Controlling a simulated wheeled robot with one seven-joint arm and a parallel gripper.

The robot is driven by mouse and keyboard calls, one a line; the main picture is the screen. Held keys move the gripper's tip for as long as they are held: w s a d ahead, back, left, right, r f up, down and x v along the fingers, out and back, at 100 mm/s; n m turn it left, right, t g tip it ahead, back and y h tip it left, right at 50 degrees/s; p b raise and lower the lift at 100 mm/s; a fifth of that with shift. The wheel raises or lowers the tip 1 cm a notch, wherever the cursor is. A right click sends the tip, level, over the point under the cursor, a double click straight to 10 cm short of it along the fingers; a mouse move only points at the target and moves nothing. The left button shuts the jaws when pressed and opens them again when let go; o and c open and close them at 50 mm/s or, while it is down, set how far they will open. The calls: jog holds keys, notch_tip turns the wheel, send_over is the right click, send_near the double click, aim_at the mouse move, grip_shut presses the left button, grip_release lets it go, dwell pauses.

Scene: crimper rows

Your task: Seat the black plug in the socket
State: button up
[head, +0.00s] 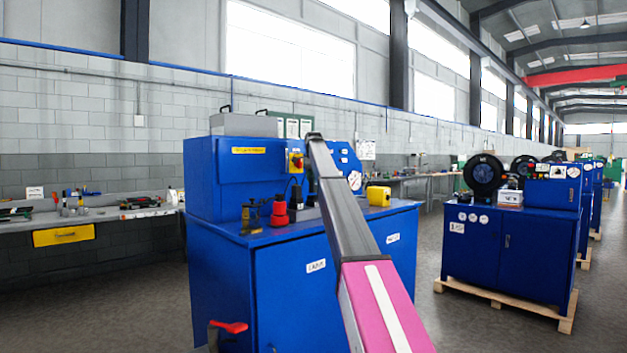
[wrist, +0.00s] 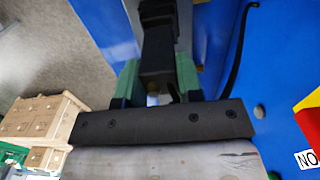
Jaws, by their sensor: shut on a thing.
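In the wrist view my gripper (wrist: 158,84) has green fingers, one on each side of a black block-shaped plug (wrist: 157,55), and is shut on it. The plug points away from the wrist, over the blue machine. A darker black part (wrist: 158,12) lies in line beyond the plug; I cannot tell whether it is the socket or whether they touch. In the head view my arm crosses the blue machine (head: 220,165) and my gripper cannot be made out. I cannot pick out the socket with certainty in either view.
On the blue worktop stand a red round-topped part (head: 279,212), a brass-coloured part (head: 251,215) and a yellow box (head: 378,196). A black cable (wrist: 238,50) hangs at the right in the wrist view. A workbench (head: 90,217) is at the left; another blue machine (head: 510,235) is at the right.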

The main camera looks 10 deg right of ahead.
aim_at(313, 185)
jog(key=shift+f, duration=1.7)
jog(key=o, duration=1.1)
